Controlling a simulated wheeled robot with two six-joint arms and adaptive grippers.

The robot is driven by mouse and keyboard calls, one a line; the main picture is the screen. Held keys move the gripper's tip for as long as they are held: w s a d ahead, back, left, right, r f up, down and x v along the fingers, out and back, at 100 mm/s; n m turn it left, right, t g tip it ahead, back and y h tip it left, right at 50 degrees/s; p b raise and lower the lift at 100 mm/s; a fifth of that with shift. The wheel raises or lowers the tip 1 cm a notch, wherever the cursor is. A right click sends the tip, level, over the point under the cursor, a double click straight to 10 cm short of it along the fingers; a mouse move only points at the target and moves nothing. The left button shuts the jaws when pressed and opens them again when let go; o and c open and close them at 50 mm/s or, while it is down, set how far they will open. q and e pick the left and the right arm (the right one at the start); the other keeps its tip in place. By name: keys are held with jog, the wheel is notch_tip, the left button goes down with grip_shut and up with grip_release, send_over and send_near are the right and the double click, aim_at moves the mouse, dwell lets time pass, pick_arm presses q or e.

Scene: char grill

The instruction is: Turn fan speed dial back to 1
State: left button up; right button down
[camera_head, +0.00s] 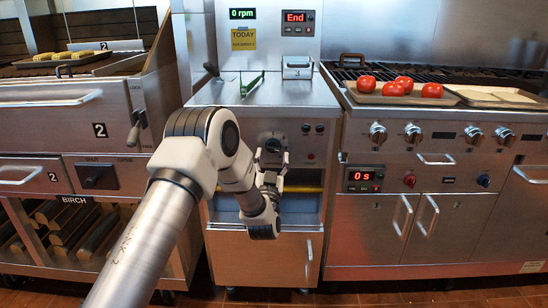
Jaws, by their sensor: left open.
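A dark round dial (272,142) is on the front panel of the middle steel cabinet, and I take it for the fan speed dial. Its markings are too small to read, and its lower part is hidden by my gripper. My left gripper (272,158) is open, with its fingers pointing up at the dial's lower edge. I cannot tell whether it touches the dial. My right gripper is not in view.
A red display (293,17) reads "End". A grill at right has several knobs (413,134) and a tray of tomatoes (370,97). A lever (136,130) sticks out from the left oven. My left arm crosses in front of the middle cabinet.

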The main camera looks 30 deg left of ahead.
aim_at(273, 148)
pick_arm(q)
jog(key=x, duration=0.2)
jog(key=shift+w+a+r, duration=0.1)
jog(key=shift+w+a, duration=0.05)
jog(key=shift+w, duration=0.15)
jog(key=c, duration=1.1)
jog(key=shift+c, duration=0.2)
